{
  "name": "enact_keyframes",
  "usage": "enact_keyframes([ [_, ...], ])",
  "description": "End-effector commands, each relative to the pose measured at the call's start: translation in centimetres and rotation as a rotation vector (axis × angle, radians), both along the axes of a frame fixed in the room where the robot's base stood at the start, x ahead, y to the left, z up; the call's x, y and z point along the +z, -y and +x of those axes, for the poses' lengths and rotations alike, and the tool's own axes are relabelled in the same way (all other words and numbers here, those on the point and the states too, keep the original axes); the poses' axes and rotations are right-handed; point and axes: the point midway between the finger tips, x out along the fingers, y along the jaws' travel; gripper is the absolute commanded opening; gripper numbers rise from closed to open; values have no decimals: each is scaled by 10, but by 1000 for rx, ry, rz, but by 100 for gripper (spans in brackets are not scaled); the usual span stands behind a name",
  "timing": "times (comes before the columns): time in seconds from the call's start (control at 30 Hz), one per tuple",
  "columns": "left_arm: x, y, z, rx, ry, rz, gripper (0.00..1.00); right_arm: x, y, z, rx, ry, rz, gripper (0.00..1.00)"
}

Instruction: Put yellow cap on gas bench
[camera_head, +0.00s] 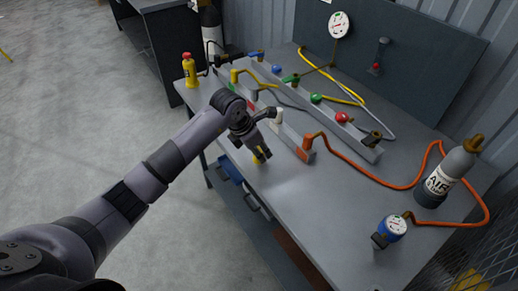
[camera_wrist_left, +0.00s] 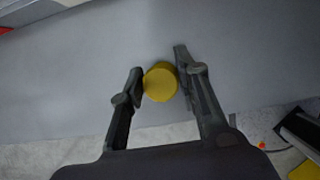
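The yellow cap (camera_head: 257,159) is small and round, partly hidden by my left gripper (camera_head: 261,154) near the front edge of the gas bench (camera_head: 330,205). In the left wrist view the cap (camera_wrist_left: 160,84) sits between the two fingers of my left gripper (camera_wrist_left: 160,72), with a finger against each side. The gripper looks shut on it, over the grey bench top (camera_wrist_left: 70,85). I cannot tell whether the cap touches the bench. My right gripper is not in view.
A manifold with coloured fittings and an orange hose (camera_head: 362,172) lies behind the gripper. A yellow bottle (camera_head: 190,71) stands at the far left corner, a grey AIR cylinder (camera_head: 446,178) and blue gauge (camera_head: 393,228) at the right. Bare bench lies right of the gripper.

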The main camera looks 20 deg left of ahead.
Motion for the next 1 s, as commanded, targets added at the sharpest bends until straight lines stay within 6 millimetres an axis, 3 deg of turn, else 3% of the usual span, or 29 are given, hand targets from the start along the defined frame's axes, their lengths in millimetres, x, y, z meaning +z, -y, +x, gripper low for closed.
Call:
enact_keyframes([
  [0.2, 0, 0, 0, 0, 0, 0, 46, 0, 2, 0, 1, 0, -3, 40],
  [0.6, 8, -1, -1, 0, 4, 0, 46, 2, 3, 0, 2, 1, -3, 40],
  [1.0, 81, -20, -24, 0, 6, 2, 46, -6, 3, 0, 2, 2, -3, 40],
])
